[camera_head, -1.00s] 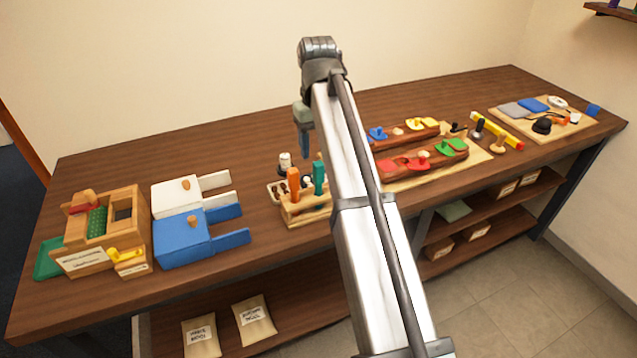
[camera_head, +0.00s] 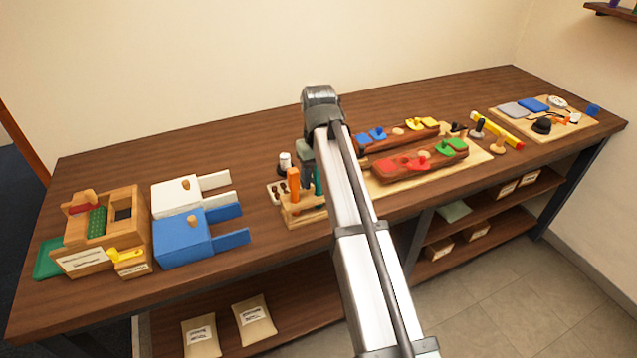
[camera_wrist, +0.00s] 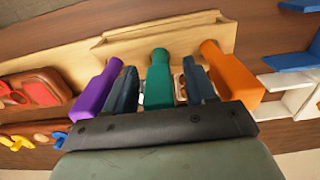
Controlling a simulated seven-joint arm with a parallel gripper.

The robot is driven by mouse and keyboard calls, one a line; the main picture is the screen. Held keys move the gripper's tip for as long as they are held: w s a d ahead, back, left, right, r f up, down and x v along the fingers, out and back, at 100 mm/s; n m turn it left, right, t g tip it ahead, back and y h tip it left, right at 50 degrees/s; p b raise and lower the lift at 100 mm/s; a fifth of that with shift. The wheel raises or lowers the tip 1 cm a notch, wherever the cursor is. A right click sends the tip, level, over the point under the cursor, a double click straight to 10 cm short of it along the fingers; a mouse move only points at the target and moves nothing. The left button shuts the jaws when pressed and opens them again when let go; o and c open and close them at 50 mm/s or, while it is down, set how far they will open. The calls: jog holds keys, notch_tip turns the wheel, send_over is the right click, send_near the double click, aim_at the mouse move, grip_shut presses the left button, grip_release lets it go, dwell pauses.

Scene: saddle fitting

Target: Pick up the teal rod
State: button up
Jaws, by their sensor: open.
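The teal rod (camera_wrist: 159,80) stands in the wooden rack (camera_wrist: 120,50), between a purple-handled tool (camera_wrist: 97,92) and an orange-handled tool (camera_wrist: 230,75). My gripper (camera_wrist: 160,84) is open, with one dark finger on each side of the teal rod. I cannot tell whether either finger touches it. In the head view, my gripper (camera_head: 307,160) is low over the rack (camera_head: 304,215). A strip of the teal rod (camera_head: 318,182) shows beside the orange tool (camera_head: 293,182), and my arm hides the purple one.
The purple and orange handles stand close outside my fingers. White and blue boxes (camera_head: 183,240) lie left of the rack. A board with red and green pieces (camera_head: 425,160) lies to the right. The table behind the rack is mostly clear.

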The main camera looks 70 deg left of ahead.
jog(key=shift+c, duration=0.4)
grip_shut()
jog(key=shift+r, duration=0.2)
notch_tip(320, 180, up, 10)
jog(key=shift+f, duration=0.1)
dwell(0.4)
